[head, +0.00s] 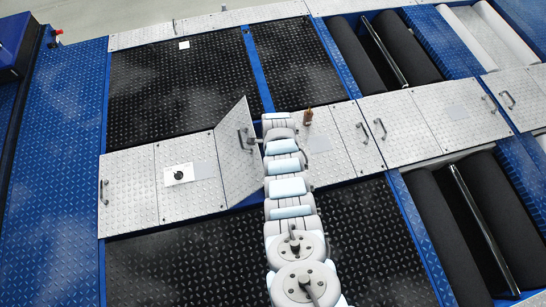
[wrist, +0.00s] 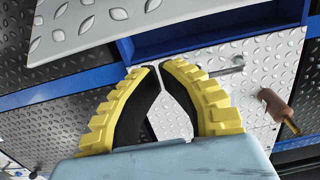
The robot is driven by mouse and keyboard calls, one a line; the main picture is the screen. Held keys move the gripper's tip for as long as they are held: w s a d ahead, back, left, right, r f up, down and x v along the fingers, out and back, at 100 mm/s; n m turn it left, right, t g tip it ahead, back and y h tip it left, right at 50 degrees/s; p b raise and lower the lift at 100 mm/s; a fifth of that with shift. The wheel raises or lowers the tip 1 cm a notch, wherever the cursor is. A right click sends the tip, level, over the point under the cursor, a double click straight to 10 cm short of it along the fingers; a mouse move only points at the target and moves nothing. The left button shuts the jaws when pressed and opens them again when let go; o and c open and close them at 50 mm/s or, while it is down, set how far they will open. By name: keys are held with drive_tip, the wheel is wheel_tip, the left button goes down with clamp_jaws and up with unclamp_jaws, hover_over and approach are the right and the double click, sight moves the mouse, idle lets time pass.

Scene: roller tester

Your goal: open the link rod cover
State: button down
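The link rod cover appears to be the raised silver tread-plate panel (head: 238,160) left of my arm in the head view. It stands tilted up along its left side, with a small dark handle (head: 248,137) on its face. In the wrist view a tread-plate panel, likely the same cover (wrist: 85,22), crosses the upper left. A blue-edged opening (wrist: 205,35) lies beside it. My gripper (wrist: 155,67) has yellow fingers with black pads. Its tips are together with only a thin gap, and I see nothing held between them. In the head view the fingers cannot be made out.
A brown-handled item (wrist: 278,108) stands on the silver plate to the right; it also shows in the head view (head: 308,116). Flat silver covers (head: 400,125) with handles continue to the right. Dark rollers (head: 455,235) lie beyond. A black tread floor (head: 180,75) is clear behind.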

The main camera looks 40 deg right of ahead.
wheel_tip(320, 180, up, 8)
drive_tip(key=p, duration=0.2)
idle(0.4)
drive_tip(key=shift+f, duration=0.1)
